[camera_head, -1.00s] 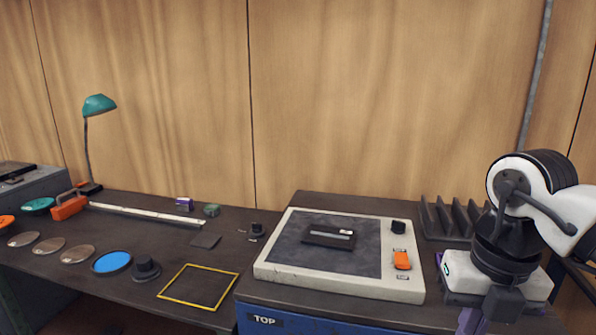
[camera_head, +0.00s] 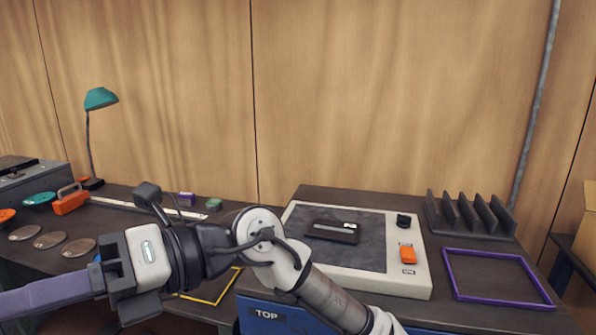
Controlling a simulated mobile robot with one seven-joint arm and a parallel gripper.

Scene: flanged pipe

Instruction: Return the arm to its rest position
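My arm crosses the lower middle of the head view, from the bottom edge near the centre up to a bent joint and then left. My gripper (camera_head: 45,296) is at the lower left, pointing left, with a long purple finger running to the left picture edge. It appears in front of the left bench, and its height above the bench is unclear. The fingers are seen from the side, so the gap between them does not show. No held object is visible. The arm hides part of the yellow frame (camera_head: 222,288) and most of the blue disc.
A pale flat device (camera_head: 415,285) with a dark block (camera_head: 333,232) on it stands on the right bench. A purple frame (camera_head: 500,301) lies at the right, clear. A green lamp (camera_head: 100,98) and several discs are at the left.

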